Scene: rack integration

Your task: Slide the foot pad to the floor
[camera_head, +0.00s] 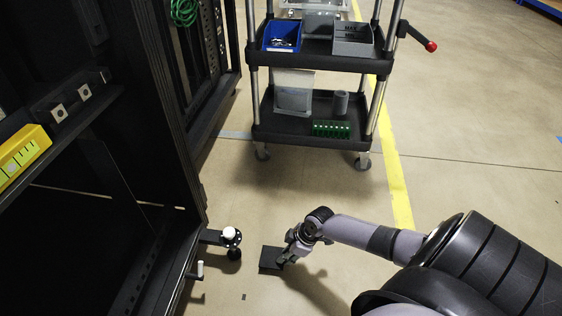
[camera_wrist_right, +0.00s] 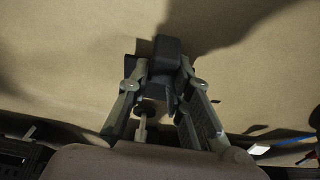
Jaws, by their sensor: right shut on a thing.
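My right gripper (camera_head: 291,260) is low over the floor and shut on a dark rectangular block (camera_head: 270,260). The right wrist view shows the block (camera_wrist_right: 168,50) between the fingertips of the right gripper (camera_wrist_right: 160,82). I cannot tell whether the block touches the floor. Left of it, a levelling foot with a white-topped stem (camera_head: 229,233) and a round black pad (camera_head: 234,254) stands at the rack's lower corner. I cannot tell which of these dark parts is the foot pad. The block and the round pad are apart. My left gripper is out of view.
The tall black rack (camera_head: 165,110) fills the left, with a yellow device (camera_head: 22,155) on it. A black cart (camera_head: 310,130) with a blue bin (camera_head: 282,36) and a green part (camera_head: 331,129) stands behind. Floor between cart and gripper is clear.

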